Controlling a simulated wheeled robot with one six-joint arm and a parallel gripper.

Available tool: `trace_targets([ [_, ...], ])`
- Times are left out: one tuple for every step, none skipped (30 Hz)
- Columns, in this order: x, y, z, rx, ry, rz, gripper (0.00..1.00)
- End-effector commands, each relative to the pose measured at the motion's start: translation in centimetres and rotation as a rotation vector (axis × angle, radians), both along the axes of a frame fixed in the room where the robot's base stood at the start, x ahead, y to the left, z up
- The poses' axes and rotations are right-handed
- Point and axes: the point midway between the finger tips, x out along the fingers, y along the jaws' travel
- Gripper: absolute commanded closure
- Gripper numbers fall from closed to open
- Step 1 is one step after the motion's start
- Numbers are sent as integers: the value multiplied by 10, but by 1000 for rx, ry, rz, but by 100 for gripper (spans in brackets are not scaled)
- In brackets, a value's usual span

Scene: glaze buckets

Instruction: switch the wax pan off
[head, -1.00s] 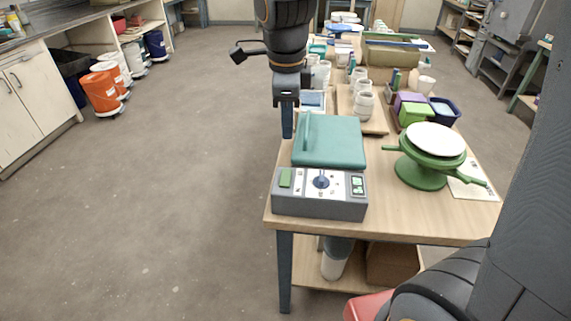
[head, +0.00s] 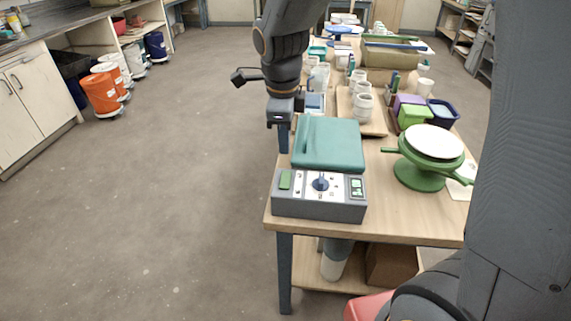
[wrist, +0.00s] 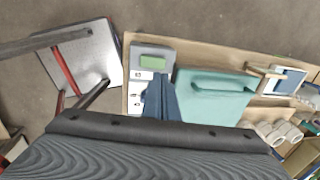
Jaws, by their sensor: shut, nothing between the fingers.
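The wax pan (head: 329,143) has a teal lid with a raised handle and stands at the near left of the table. Its grey control box (head: 318,206) faces me, with a green rocker (head: 285,179) at left, a blue dial knob (head: 320,183) pointing roughly up on a white plate, and a small green-lit part (head: 357,187) at right. My gripper (head: 284,147) is shut and empty, fingers down, beside the pan's left edge. In the wrist view, its blue fingers (wrist: 159,90) cover part of the control box (wrist: 152,50); the green rocker (wrist: 153,61) shows above them and the knob is hidden.
A green banding wheel (head: 421,172) with a white top stands to the right of the pan. White cups (head: 363,103) on a board and coloured tubs (head: 413,115) stand behind. The floor left of the table is clear. A stool (wrist: 78,55) shows in the wrist view.

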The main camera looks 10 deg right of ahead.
Motion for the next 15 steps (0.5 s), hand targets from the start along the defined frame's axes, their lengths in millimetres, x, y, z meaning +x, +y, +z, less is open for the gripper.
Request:
trace_targets([
  [0,-1,-9,-2,5,0,100],
  [1,-1,-14,-2,5,1,100],
  [2,-2,-21,-2,5,1,100],
  [2,-2,-26,-2,5,2,100],
  [3,-2,-30,-2,5,2,100],
  [4,-2,-37,-2,5,2,100],
  [5,-3,-41,-2,5,2,100],
  [6,-3,-46,-2,5,1,100],
  [6,-3,-52,-1,6,1,100],
  [7,-3,-55,-1,4,1,100],
  [8,-4,-59,-2,5,1,100],
  [8,-4,-64,-2,4,1,100],
  [9,-4,-67,-1,4,2,100],
  [9,-4,-71,-1,4,2,100],
  [10,-4,-74,-1,3,1,100],
])
